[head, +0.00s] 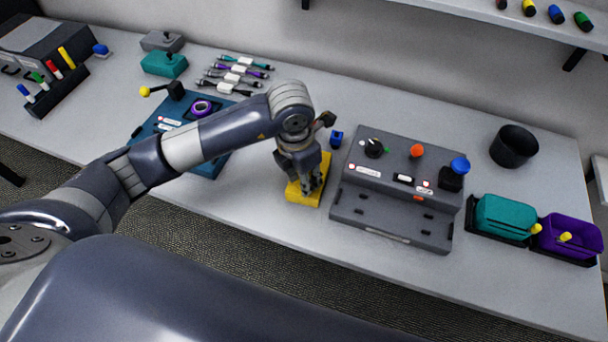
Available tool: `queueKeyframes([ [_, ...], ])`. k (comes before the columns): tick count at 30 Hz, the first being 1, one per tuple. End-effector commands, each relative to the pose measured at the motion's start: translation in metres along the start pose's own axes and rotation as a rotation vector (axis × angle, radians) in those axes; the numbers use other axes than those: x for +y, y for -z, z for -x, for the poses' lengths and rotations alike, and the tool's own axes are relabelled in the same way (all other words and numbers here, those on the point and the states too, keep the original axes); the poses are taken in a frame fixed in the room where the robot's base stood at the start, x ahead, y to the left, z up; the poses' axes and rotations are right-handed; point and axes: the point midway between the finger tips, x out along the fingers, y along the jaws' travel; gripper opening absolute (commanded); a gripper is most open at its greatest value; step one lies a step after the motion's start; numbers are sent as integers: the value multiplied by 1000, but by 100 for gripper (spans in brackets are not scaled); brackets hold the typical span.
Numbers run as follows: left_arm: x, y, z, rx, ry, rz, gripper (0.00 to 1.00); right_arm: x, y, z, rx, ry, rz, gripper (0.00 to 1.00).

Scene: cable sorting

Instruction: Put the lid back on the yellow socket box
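The yellow socket box (297,194) stands on the table left of the grey control panel. My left gripper (311,188) points down over it, with its fingers at or just above the box top. The gripper hides much of the box, and I cannot tell whether the fingers are open or closed on something. I cannot make out a separate yellow lid; yellow also shows behind the fingers (325,163). My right gripper is not in view.
A grey control panel (395,205) stands close to the right of the box, with a small blue piece (336,139) behind. A blue board (205,163) lies left. Teal (505,214) and purple (571,236) bins and a black cup (514,146) stand at right.

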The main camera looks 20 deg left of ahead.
Motion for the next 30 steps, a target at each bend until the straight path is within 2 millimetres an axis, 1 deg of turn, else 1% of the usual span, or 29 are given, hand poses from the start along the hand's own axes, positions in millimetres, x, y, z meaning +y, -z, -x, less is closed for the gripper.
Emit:
queueKeyframes([
  [7,0,0,0,-1,0,0,21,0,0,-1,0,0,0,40],
  [17,0,0,-3,-1,-1,0,21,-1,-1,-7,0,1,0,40],
  [30,0,0,-2,0,0,0,21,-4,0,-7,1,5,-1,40],
])
